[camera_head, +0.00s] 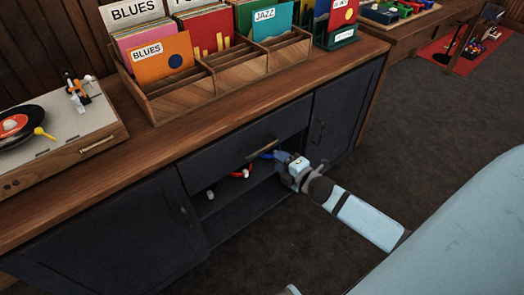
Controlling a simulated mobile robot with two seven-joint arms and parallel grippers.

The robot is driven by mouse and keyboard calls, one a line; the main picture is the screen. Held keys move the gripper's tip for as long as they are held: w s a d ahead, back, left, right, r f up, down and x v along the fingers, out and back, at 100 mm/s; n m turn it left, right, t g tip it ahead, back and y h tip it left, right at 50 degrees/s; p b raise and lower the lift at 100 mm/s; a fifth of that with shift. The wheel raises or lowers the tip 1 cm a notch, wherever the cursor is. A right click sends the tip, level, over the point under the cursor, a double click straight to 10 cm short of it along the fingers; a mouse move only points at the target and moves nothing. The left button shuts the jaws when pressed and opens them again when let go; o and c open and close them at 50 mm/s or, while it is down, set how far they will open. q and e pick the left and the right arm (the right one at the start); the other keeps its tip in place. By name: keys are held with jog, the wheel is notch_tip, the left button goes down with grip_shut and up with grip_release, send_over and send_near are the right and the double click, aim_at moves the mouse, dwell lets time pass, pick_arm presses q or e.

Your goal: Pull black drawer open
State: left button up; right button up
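The black drawer (225,157) is in the upper middle of the dark cabinet, and its front looks flush with the cabinet face. Its bar handle (262,148) runs along the front, right of the middle. My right gripper (281,160) is just below and right of the handle, in front of the open shelf under the drawer. Its fingers are small, dark and partly lost against the shelf, so I cannot tell whether they are open or shut or touch anything.
The open shelf holds a red cable (241,174) and a blue one (264,155). Cabinet doors flank it. On the wooden top stand a turntable (62,130) and a wooden record rack (190,95). The dark carpet (430,120) in front is clear.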

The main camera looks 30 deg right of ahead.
aim_at(263, 148)
jog(key=b+x, duration=0.1)
jog(key=x, duration=0.8)
jog(key=shift+w+b, duration=0.15)
jog(key=shift+b, duration=0.15)
grip_shut()
